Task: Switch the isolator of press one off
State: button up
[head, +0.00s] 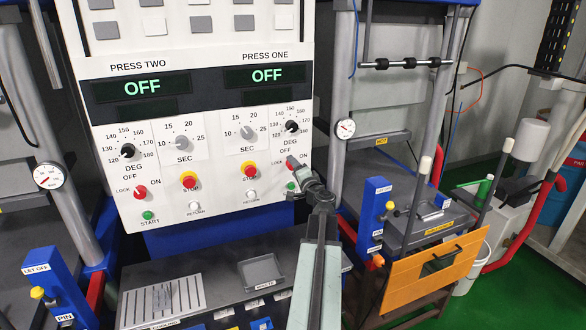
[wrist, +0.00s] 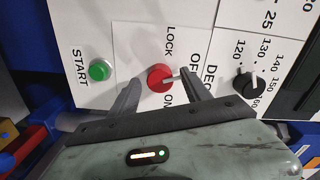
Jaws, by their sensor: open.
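The red isolator knob of press one (wrist: 158,78) is on the white panel, among the labels LOCK, OFF and ON. Its pale pointer points right in the wrist view, in the span between OFF and ON; I cannot tell its exact setting. My gripper (wrist: 161,86) is open, with one finger either side of the knob. I cannot tell whether either finger touches it. In the head view my gripper (head: 297,168) is at the press one controls and covers much of the knob. The press one display (head: 266,75) reads OFF.
The green START button (wrist: 99,70) and the black DEG dial (wrist: 249,86) flank the knob. The red-and-yellow stop button (head: 249,170) is left of my gripper. Press two has its own red knob (head: 140,192). A grey tray (head: 262,271) lies on the shelf below.

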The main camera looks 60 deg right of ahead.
jog(key=v, duration=0.6)
jog(key=shift+s+a, duration=0.25)
jog(key=w+a+f+n+y, duration=0.3)
jog(key=w+a+n+y, duration=0.1)
jog(key=w+a, duration=0.55)
jog(key=w+a+f+n+y, duration=0.45)
jog(key=w+a, duration=0.35)
jog(key=a, duration=0.3)
jog(key=w+a+f+n+g+y, duration=0.2)
jog(key=w+a+f+n+y, duration=0.1)
jog(key=a, duration=0.7)
jog(key=w+a+f+n+g+y, duration=0.2)
jog(key=w+a+f, duration=0.15)
jog(key=a, duration=0.65)
jog(key=s+a+f+n+g+h, duration=0.1)
jog(key=s+a+f+n+g, duration=0.1)
jog(key=a, duration=0.6)
jog(key=s+a+f+n+g+h, duration=0.1)
jog(key=s+a+f+n+g, duration=0.2)
jog(key=a, duration=0.5)
jog(key=s+a+f+n+g+h, duration=0.1)
jog(key=s+a+f+n+g, duration=0.2)
jog(key=a, duration=0.6)
jog(key=s+f+g, duration=0.1)
jog(key=s+g, duration=0.1)
jog(key=shift+s+f+g, duration=0.2)
jog(key=shift+f+g, duration=0.1)
jog(key=shift+f, duration=0.1)
